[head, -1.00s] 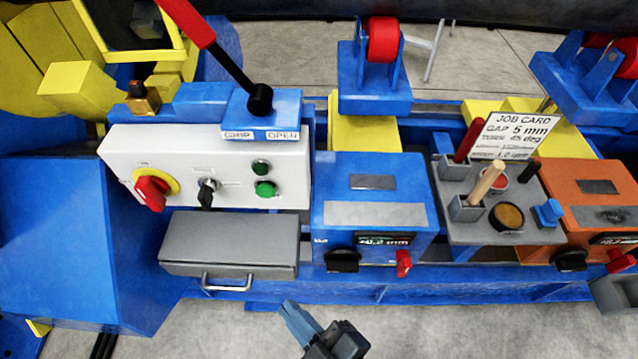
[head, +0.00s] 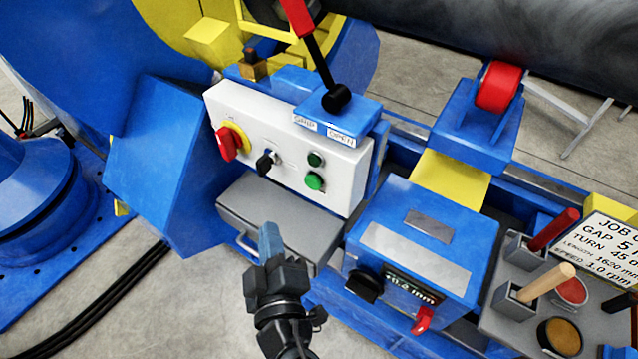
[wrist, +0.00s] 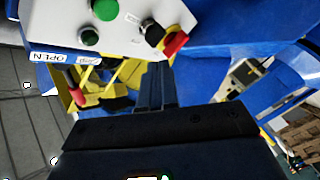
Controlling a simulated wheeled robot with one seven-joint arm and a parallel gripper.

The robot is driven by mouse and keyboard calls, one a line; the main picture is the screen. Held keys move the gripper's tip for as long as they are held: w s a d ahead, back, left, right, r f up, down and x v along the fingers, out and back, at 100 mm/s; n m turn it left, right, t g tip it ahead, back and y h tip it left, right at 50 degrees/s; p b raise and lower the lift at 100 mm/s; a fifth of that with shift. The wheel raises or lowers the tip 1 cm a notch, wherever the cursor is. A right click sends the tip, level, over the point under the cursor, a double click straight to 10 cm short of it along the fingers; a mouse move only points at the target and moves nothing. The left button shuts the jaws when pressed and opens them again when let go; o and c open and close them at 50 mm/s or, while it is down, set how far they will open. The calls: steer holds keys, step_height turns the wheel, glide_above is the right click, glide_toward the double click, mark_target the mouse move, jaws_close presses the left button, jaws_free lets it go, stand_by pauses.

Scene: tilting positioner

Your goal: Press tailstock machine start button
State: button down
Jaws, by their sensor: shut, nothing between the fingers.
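The white control panel (head: 285,165) stands at centre left in the head view. It bears a bright green button (head: 315,181) at lower right, with a smaller dark green button (head: 316,159) above it. To their left are a black key-type switch (head: 266,163) and a red rotary switch on yellow (head: 229,142). The bright green button also shows in the wrist view (wrist: 104,9). My gripper (head: 270,240) is shut and empty, below and left of the green button, apart from the panel.
A grey drawer box (head: 275,222) with a handle lies under the panel, close to my gripper. A red lever (head: 318,55) rises above the panel. A blue display box (head: 420,245) stands to the right, and a tool tray (head: 490,320) beyond it.

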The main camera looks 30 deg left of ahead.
mark_target(312, 183)
steer(key=w+p, duration=0.3)
steer(key=w, duration=0.5)
steer(key=shift+w+d, duration=0.35)
steer(key=shift+w+p, duration=0.1)
steer(key=shift+p, duration=0.2)
stand_by(1.7)
steer(key=shift+w, duration=0.3)
steer(key=shift+w, duration=0.5)
stand_by(0.7)
steer(key=shift+s, duration=0.9)
